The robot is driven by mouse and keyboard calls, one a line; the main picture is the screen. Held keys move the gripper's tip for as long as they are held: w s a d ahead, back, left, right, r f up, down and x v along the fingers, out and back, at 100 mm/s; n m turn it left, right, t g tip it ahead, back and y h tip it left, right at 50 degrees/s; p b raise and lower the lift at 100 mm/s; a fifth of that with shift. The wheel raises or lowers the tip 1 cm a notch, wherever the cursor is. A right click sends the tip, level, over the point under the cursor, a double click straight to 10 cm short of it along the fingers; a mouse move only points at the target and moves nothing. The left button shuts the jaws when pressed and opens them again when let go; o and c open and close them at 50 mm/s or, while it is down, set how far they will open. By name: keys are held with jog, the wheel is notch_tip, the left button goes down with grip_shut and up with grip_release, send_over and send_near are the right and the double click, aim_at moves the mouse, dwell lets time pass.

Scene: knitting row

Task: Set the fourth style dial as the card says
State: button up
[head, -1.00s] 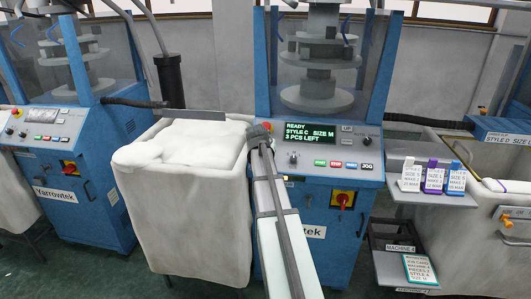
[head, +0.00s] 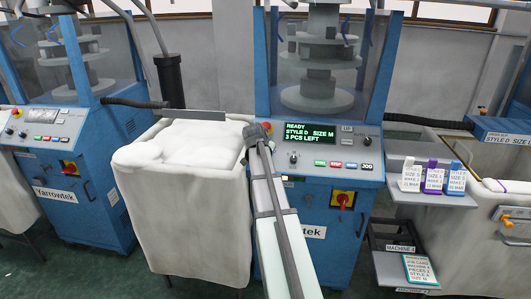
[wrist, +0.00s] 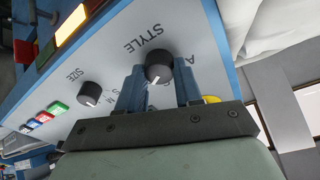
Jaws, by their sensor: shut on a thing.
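The black style dial (wrist: 158,66) sits on the grey control panel in the wrist view, its white pointer mark facing the lower left. My gripper (wrist: 159,88) is shut on it, one blue finger on each side. In the head view my gripper (head: 256,132) is at the panel's left end and hides this dial. The display (head: 310,132) reads READY, STYLE D, SIZE M, 3 PCS LEFT. A green-edged job card (head: 419,268) lies on the low shelf at the right; its letters are too small to read surely.
The size dial (wrist: 90,93) and coloured buttons (wrist: 42,118) are beside the style dial. A red emergency stop (head: 267,126) is close to my gripper. A white cloth bin (head: 185,205) stands left of the machine. Small tagged cones (head: 433,178) stand on a shelf at the right.

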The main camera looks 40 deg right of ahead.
jog(key=o, duration=1)
jog(key=shift+o, duration=0.2)
jog(key=shift+r, duration=0.1)
jog(key=v, duration=1.3)
jog(key=shift+s+a+r, duration=0.2)
jog(key=shift+s, duration=0.05)
jog(key=shift+f, duration=0.1)
